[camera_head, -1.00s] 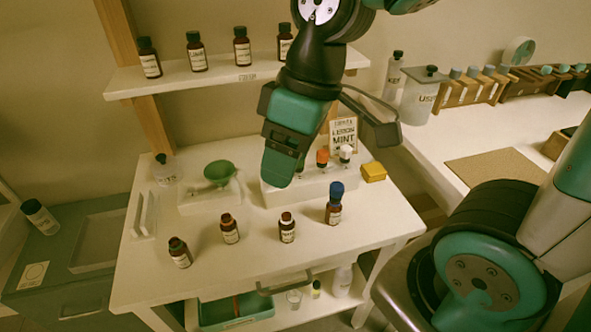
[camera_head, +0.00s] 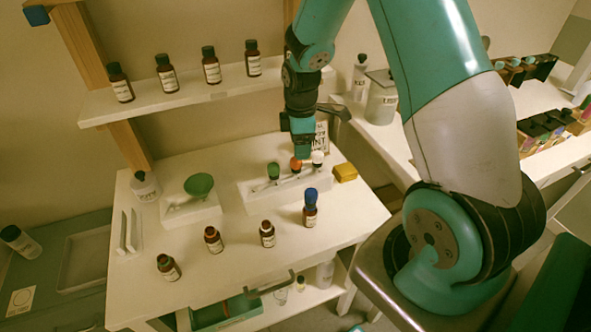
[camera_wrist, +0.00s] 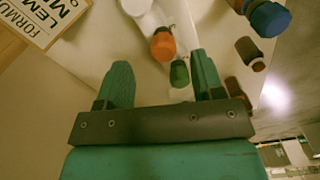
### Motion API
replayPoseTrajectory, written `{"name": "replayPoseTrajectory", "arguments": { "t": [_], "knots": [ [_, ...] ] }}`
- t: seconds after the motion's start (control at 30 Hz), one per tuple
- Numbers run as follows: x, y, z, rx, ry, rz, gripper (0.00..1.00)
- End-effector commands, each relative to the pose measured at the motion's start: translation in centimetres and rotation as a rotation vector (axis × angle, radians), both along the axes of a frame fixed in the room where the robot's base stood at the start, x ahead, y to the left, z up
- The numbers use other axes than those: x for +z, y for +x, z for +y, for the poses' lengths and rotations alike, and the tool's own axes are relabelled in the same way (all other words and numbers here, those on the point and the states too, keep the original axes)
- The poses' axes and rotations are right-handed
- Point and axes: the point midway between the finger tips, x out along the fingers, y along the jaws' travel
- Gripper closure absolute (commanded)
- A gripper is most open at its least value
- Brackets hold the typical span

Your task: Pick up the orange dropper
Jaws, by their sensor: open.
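The orange dropper (camera_head: 296,165) stands in a white holder (camera_head: 262,201) between a green dropper (camera_head: 273,170) and a white dropper (camera_head: 318,158). My gripper (camera_head: 302,150) is at the orange dropper's bulb in the head view, partly over it. In the wrist view my gripper (camera_wrist: 162,72) is open and empty. The orange bulb (camera_wrist: 163,44) lies between the lines of the two fingers, just beyond their tips. The green bulb (camera_wrist: 179,73) shows between the fingers, close to one of them. I cannot tell the height gap or any contact.
A bottle with a blue dropper (camera_head: 311,197) stands in front of the holder, in a row with several open brown bottles (camera_head: 267,235). A yellow block (camera_head: 345,172) lies to the right. A formula card (camera_wrist: 45,20) stands behind. A green funnel (camera_head: 199,185) is at left.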

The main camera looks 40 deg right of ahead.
Motion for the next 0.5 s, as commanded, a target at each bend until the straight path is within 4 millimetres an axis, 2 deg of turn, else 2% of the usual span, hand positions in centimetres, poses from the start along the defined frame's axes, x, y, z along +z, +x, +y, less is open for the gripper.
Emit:
{"name": "replayPoseTrajectory", "arguments": {
  "t": [0.1,0.33,0.5],
  "knots": [
    [-1.4,0.0,0.0,0.000,0.001,0.002,0.38],
    [-3.1,0.0,0.3,0.000,0.002,0.003,0.38],
    [-5.6,0.2,0.8,0.001,0.001,0.004,0.38]
  ]
}}
